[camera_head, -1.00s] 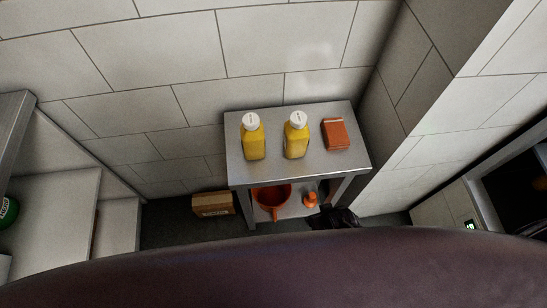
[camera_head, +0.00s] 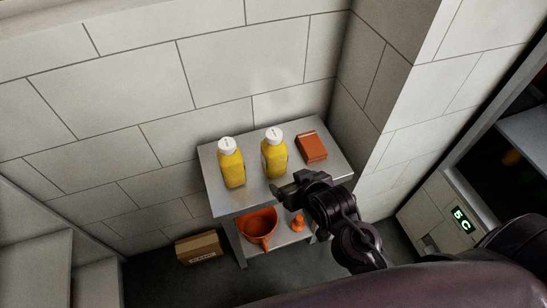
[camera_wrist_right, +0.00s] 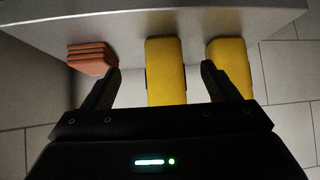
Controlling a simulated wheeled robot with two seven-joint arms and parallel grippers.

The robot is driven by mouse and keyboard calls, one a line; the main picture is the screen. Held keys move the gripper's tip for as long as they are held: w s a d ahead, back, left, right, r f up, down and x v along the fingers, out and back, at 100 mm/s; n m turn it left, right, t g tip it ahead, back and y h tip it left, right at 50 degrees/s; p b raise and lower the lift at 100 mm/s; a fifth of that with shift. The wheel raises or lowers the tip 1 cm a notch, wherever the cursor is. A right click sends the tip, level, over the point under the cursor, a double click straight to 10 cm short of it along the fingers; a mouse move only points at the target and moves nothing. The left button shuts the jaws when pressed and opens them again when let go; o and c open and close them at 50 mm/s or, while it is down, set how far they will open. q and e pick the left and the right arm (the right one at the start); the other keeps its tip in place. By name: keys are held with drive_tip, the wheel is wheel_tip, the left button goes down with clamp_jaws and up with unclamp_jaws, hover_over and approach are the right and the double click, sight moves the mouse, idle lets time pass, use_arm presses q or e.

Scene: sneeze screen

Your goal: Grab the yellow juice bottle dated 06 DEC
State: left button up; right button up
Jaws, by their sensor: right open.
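Two yellow juice bottles with white caps stand upright on a small steel table (camera_head: 212,178): a left bottle (camera_head: 232,169) and a right bottle (camera_head: 275,158). No date on either can be read. My right gripper (camera_head: 279,189) is at the table's front edge, just in front of the right bottle. In the right wrist view, my right gripper (camera_wrist_right: 162,85) is open, and the right bottle (camera_wrist_right: 166,70) shows between its fingers, not gripped. The left bottle (camera_wrist_right: 231,66) is beyond the finger on the right. My left gripper is out of view.
A reddish-brown block (camera_head: 311,147) lies right of the bottles; it also shows in the right wrist view (camera_wrist_right: 92,58). An orange pot (camera_head: 258,226) and small orange bottle (camera_head: 297,222) are on the lower shelf. A cardboard box (camera_head: 198,248) is on the floor. Walls close the back and right.

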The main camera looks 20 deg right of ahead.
sight(279, 158)
drive_tip(key=w+t, duration=0.2)
drive_tip(key=shift+w+a+f, duration=0.2)
drive_tip(key=shift+w+f, duration=0.1)
drive_tip(key=shift+w, duration=0.05)
drive_tip(key=shift+w+a+r+t, duration=0.1)
drive_tip(key=shift+w+t, duration=0.5)
drive_tip(key=shift+t, duration=0.5)
drive_tip(key=shift+w+a+r+m+t, duration=0.1)
drive_tip(key=shift+w+r+m+t, duration=0.1)
drive_tip(key=shift+t, duration=0.4)
drive_tip(key=shift+w+a+r+m+t, duration=0.1)
drive_tip(key=shift+w+t, duration=0.05)
drive_tip(key=shift+t, duration=0.45)
drive_tip(key=shift+r+t, duration=0.35)
drive_tip(key=shift+t, duration=0.55)
drive_tip(key=shift+w+r, duration=0.1)
drive_tip(key=shift+w, duration=0.1)
drive_tip(key=w, duration=0.2)
drive_tip(key=w+p, duration=0.1)
drive_tip(key=w, duration=0.4)
drive_tip(key=shift+w+a, duration=0.15)
drive_tip(key=shift+a, duration=0.25)
drive_tip(key=c, duration=1.3)
drive_tip(key=shift+c, duration=0.2)
wheel_tip(279, 158, up, 20)
